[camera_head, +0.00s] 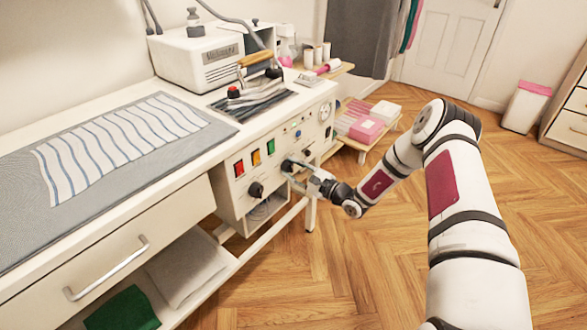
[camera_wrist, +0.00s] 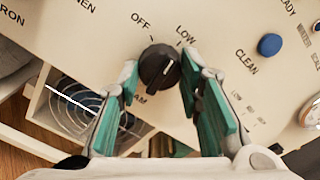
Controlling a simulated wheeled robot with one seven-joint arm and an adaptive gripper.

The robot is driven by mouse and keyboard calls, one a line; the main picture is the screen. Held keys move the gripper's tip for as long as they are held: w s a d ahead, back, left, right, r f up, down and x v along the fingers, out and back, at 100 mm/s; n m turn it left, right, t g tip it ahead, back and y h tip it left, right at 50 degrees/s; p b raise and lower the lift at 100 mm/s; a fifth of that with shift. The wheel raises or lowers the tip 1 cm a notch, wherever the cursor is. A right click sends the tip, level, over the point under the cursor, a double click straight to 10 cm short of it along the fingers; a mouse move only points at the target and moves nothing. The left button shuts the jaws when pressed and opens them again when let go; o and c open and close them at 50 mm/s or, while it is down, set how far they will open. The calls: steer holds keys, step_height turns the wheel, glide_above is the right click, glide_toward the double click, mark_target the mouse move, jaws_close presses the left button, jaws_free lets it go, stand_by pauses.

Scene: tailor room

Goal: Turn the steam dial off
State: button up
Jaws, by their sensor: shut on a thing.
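The steam dial (camera_wrist: 160,66) is a round black knob on the cream front panel, seen close in the wrist view. OFF is printed at its upper left and LOW at its upper right. Its pale pointer mark lies on the right part of the knob, on the LOW side rather than the OFF side. The word below it is partly covered by a finger. My gripper (camera_wrist: 158,68) has its teal-padded fingers on either side of the knob, shut on it. In the head view my gripper (camera_head: 291,170) reaches the panel from the right and partly hides the knob.
Another black dial (camera_head: 255,190) and red, orange and green switches (camera_head: 255,157) sit left on the panel. A blue button (camera_wrist: 269,44) is right of the dial. An iron (camera_head: 256,90) stands above. Pink boxes (camera_head: 366,129) lie on a low shelf behind. Floor is open nearby.

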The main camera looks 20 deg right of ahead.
steer(key=n+p, duration=0.3)
steer(key=n, duration=0.6)
steer(key=shift+r+n, duration=0.1)
steer(key=shift+n, duration=0.3)
stand_by(0.4)
steer(key=o, duration=1.2)
steer(key=shift+s+d, duration=0.1)
steer(key=shift+d, duration=0.05)
steer(key=v, duration=1.1)
steer(key=shift+s+d, duration=0.2)
steer(key=shift+s, duration=0.1)
